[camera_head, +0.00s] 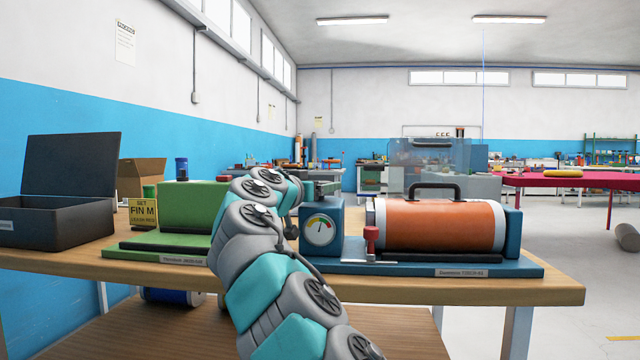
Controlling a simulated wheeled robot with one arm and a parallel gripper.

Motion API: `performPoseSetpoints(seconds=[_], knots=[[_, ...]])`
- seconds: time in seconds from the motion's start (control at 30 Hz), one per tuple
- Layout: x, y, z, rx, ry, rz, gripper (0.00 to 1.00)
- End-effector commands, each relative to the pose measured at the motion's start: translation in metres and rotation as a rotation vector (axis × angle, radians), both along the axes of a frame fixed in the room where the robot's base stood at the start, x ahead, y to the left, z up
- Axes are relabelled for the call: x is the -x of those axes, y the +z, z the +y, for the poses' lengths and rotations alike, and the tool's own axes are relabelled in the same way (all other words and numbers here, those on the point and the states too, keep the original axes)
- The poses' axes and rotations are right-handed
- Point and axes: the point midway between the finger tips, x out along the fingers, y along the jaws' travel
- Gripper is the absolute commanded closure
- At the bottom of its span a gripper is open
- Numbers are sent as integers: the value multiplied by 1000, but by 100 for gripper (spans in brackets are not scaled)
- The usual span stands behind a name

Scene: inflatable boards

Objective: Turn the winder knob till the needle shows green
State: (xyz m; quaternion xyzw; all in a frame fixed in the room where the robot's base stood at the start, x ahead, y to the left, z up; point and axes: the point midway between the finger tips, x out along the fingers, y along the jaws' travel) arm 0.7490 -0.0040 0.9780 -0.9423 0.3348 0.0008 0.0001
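A round gauge (320,230) with a coloured scale sits on the front of a blue box at the middle of the bench. Its needle is too small to read surely. The blue machine (470,267) beside it carries a large orange roll (441,226). A red knob (371,233) stands upright on a metal bracket at its front left. I cannot tell whether this is the winder knob. My teal and grey arm rises from below. My gripper is largely hidden at the arm's far end, near the top of the gauge box; its fingers cannot be made out.
A green machine (185,205) with a yellow sign (143,213) stands left of my arm, partly covered by it. An open dark box (55,222) is at the far left. The wooden bench (540,287) has a bare strip along its front edge.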

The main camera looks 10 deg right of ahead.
Motion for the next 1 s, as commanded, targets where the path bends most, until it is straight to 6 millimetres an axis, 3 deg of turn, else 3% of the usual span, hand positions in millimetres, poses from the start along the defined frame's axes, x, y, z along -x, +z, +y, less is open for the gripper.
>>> performPoseSetpoints(seconds=[0.4,0.43,0.67,1.0], knots=[[0,3,1,2,1,-5,82],[0,3,1,2,1,-5,25],[0,2,1,2,-1,-2,0],[2,1,2,3,-2,-2,0]])
